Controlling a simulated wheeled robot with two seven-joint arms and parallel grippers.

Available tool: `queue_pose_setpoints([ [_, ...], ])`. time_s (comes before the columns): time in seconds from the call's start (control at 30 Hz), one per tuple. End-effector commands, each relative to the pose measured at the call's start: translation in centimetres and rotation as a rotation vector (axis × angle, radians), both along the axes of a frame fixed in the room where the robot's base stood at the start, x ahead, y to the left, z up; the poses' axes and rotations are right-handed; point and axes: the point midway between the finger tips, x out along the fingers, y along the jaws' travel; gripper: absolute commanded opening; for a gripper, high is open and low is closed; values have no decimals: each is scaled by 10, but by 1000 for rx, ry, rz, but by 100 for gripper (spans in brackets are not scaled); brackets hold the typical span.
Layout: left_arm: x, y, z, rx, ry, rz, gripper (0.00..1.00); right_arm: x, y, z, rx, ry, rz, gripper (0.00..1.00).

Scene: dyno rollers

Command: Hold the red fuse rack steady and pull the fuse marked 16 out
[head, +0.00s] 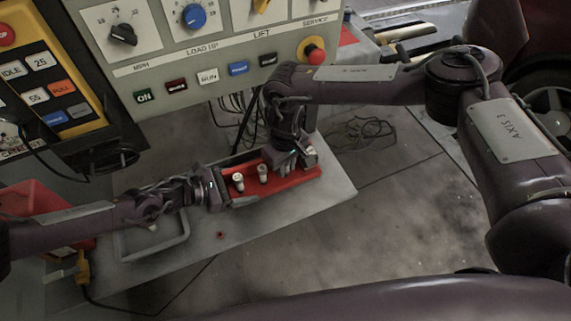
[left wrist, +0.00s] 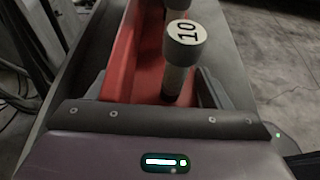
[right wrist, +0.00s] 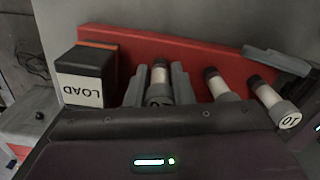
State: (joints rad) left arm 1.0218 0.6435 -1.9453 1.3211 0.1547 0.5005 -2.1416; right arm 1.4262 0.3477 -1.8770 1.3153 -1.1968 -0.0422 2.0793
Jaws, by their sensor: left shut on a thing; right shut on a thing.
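The red fuse rack (head: 296,185) lies on the grey bench top. My left gripper (head: 222,191) is shut on the rack's left end, its fingers on either side of the red body (left wrist: 146,60). The fuse marked 10 (left wrist: 183,42) stands upright just beyond those fingers. A middle fuse (head: 262,173) stands beside it; its mark is not readable. My right gripper (right wrist: 157,82) is shut around a third fuse (right wrist: 160,76), between the middle fuse and the block labelled LOAD (right wrist: 85,78). The held fuse's mark is mostly hidden. I cannot tell whether its lower end is seated.
The control panel (head: 200,80) with knobs and a red stop button (head: 312,50) rises behind the bench. A grey tray (head: 153,246) lies front left. A small red piece (head: 221,235) lies on the bench (head: 255,225). Loose cables (head: 362,134) lie on the floor behind.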

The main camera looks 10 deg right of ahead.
Motion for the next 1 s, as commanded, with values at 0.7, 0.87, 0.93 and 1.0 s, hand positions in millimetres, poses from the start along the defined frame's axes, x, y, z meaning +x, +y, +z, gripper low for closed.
queue_pose_setpoints([
  [0.7,1,1,0,1,-1,2,40,2,1,112,2,-6,1,0],
  [0.87,1,1,0,1,-1,2,40,1,1,123,1,-5,1,0],
  [0.93,1,1,0,1,-1,2,40,2,1,128,2,-6,1,0],
  [1.0,1,1,0,1,-1,2,40,2,1,133,2,-6,1,0],
])
